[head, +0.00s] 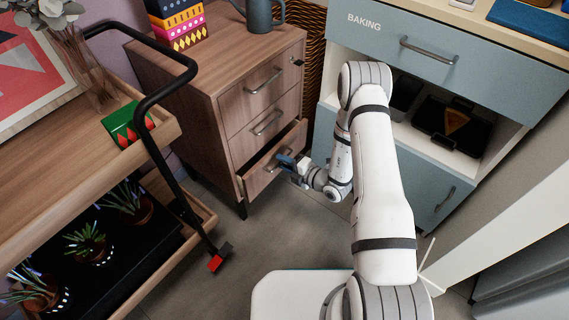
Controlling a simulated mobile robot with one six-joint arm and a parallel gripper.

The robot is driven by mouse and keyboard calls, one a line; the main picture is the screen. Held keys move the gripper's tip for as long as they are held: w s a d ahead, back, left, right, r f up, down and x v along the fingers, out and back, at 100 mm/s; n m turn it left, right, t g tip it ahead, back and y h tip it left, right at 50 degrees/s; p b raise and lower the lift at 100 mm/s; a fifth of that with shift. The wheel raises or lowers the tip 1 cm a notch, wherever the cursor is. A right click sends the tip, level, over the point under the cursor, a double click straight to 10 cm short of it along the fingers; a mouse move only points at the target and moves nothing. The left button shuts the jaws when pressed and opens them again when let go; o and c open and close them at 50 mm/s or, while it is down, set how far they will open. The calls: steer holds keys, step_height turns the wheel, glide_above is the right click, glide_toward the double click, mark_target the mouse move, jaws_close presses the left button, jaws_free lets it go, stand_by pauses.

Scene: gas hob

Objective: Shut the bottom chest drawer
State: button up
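The wooden chest (220,85) stands left of centre in the head view, with its drawers stacked on the front. The bottom drawer (258,177) is pulled out a little, and its open top shows as a dark gap. The two drawers above it look shut. My gripper (288,163) is low at the bottom drawer's front, by its handle. The gripper covers part of the drawer front and the handle. The fingers are too small and partly hidden, so I cannot tell whether they touch the handle or are open.
A wooden trolley (75,120) with a black handle and plants stands at the left. A blue-grey cabinet (485,50) marked BAKING, with an open shelf, stands at the right. A woven basket (306,50) is behind the chest. Grey floor (270,235) is clear before the chest.

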steer(key=shift+c, duration=0.2)
jaws_close()
stand_by(0.3)
